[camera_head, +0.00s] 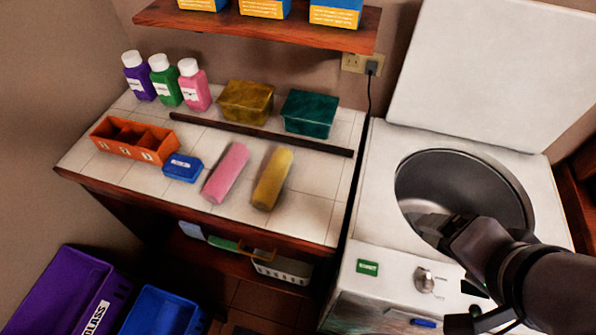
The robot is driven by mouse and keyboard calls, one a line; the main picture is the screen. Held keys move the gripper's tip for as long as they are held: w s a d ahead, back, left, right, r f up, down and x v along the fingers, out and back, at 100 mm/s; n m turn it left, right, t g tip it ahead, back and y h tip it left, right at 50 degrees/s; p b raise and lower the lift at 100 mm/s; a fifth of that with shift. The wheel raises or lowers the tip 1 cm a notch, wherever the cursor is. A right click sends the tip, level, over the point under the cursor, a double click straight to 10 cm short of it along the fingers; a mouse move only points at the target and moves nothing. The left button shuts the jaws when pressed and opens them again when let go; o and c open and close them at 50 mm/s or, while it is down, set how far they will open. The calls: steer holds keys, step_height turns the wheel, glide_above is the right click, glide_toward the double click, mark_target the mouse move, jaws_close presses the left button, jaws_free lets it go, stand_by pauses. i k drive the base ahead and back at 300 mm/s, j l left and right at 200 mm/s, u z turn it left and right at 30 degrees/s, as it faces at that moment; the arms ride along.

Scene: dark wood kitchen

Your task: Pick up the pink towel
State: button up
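The pink towel (226,173) is a rolled cylinder lying on the white tiled counter (309,210), left of a rolled yellow towel (272,179) and right of a small blue box. My gripper (440,232) is at the right, over the round opening of the top-loading washer, well apart from the pink towel. The gripper is dark and seen from behind, so its fingers cannot be made out clearly.
A small blue box (183,167), an orange divided tray (135,140), several bottles and two lidded boxes stand on the counter. A dark bar (262,134) lies behind the towels. The washer (385,215) has its lid raised. A shelf (262,27) hangs above.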

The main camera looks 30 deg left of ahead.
mark_target(214, 191)
steer(key=u, duration=1.85)
steer(key=i+j+z, duration=0.15)
steer(key=j+z, duration=0.15)
steer(key=j, duration=0.25)
steer(key=i, duration=0.05)
